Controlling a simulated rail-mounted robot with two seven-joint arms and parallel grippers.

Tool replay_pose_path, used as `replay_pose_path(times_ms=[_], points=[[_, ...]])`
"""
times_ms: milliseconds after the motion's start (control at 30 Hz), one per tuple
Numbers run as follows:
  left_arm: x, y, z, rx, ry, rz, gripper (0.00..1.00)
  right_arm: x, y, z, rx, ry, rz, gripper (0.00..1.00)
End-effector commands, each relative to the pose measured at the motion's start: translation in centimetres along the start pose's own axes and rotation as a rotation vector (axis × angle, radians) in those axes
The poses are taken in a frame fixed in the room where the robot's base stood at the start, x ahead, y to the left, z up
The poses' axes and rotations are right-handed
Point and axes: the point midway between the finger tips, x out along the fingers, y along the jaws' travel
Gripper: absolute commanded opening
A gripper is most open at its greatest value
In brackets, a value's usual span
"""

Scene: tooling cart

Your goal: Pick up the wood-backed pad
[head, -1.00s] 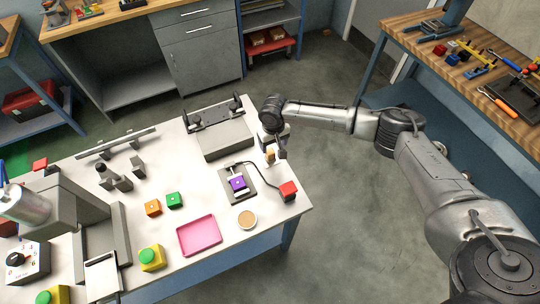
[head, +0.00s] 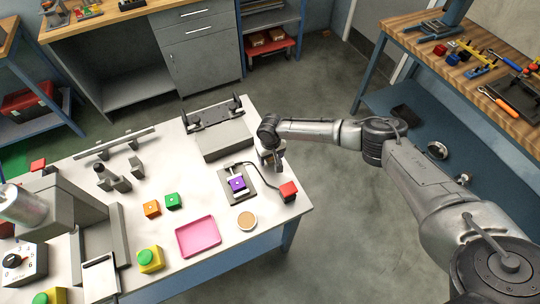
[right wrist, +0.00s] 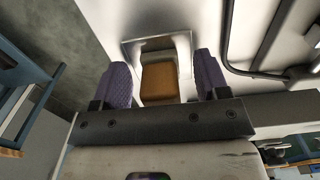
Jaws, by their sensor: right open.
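The wood-backed pad (right wrist: 160,82) shows in the right wrist view as a brown block seated in a pale, frame-like metal holder (right wrist: 184,50). My right gripper (right wrist: 163,80) is open, with one purple-grey finger on each side of the pad and a gap between. I cannot tell how deep the fingers reach beside it. In the head view my right gripper (head: 272,160) is at the table's right back edge and mostly hides the pad. My left gripper is not in view.
A grey box with handles (head: 222,140) is behind-left. A pink tray (head: 198,237) lies further forward.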

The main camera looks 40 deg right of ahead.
Motion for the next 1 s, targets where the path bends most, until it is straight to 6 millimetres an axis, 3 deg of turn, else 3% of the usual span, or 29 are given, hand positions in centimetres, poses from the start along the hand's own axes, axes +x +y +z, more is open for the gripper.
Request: replay_pose_path(times_ms=[167, 733, 1000], points=[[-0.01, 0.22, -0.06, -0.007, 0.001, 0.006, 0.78, 0.00, -0.01, 0.02, 0.000, 0.000, 0.000, 0.68], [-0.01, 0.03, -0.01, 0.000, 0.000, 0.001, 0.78, -0.01, 0.00, 0.02, 0.000, -0.001, 0.000, 0.14], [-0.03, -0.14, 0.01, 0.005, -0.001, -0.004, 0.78, -0.17, -0.01, 0.01, 0.000, 0.000, 0.000, 0.14]])
